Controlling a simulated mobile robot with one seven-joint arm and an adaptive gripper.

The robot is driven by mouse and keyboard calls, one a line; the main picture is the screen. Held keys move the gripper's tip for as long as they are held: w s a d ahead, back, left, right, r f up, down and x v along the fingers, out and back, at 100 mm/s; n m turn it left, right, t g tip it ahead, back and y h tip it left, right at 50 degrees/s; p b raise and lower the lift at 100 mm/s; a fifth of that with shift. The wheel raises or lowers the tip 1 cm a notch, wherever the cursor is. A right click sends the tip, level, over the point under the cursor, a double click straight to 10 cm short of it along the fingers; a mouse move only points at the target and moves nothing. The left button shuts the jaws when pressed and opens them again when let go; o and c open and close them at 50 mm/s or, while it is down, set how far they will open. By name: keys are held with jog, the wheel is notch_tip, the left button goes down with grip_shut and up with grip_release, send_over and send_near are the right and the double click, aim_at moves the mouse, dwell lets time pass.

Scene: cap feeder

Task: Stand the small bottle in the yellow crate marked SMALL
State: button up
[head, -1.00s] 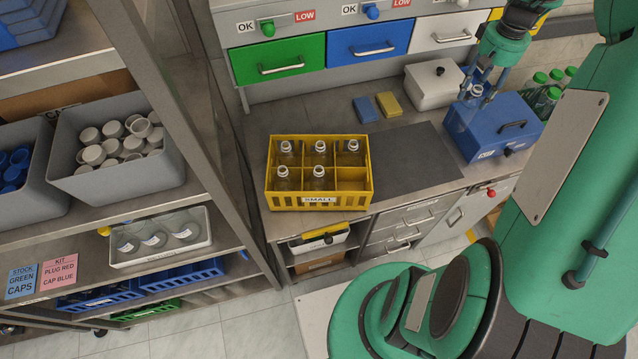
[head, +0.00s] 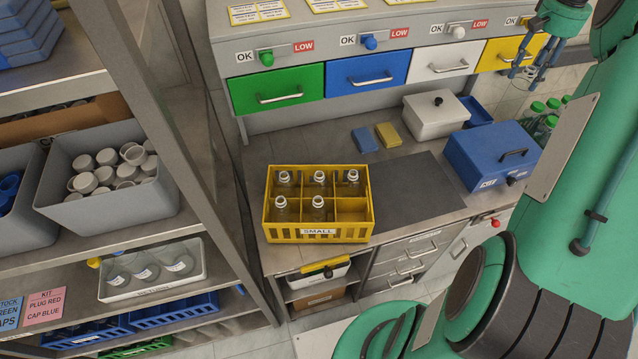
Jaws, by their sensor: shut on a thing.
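The yellow crate (head: 318,236) marked SMALL stands on the grey bench in the head view. Clear bottles with white neck rings stand in all the back compartments and in the front left and front middle ones. The front right compartment is empty. My gripper (head: 522,68) is high at the upper right, in front of the yellow drawer and well away from the crate. It is shut on the small bottle, which is clear and hard to make out between the blue fingers.
A dark mat (head: 408,190) lies right of the crate. Beyond it are a blue box (head: 492,158), a white lidded box (head: 435,118) and green-capped bottles (head: 545,112). Blue and yellow blocks lie behind the mat. A shelf post (head: 205,170) rises left of the crate.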

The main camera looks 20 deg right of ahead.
jog(key=w+a+f+n+p, duration=0.2)
jog(key=a+f+p, duration=0.15)
jog(key=a, duration=0.95)
jog(key=w+a+f+n+p, duration=0.2)
jog(key=a+f+p, duration=0.15)
jog(key=a, duration=0.95)
jog(key=s+a+f+n+p, duration=0.1)
jog(key=s+a+f, duration=0.2)
jog(key=a, duration=0.4)
jog(key=s+a+f, duration=0.4)
jog(key=a, duration=0.4)
jog(key=s+a+f+n+p, duration=0.1)
jog(key=s+a+f, duration=0.3)
jog(key=a, duration=0.3)
jog(key=shift+s+a+n+p, duration=0.25)
jog(key=shift+s+n+p, duration=0.05)
jog(key=shift+s, duration=0.05)
notch_tip(320, 180, down, 6)
jog(key=shift+f, duration=0.1)
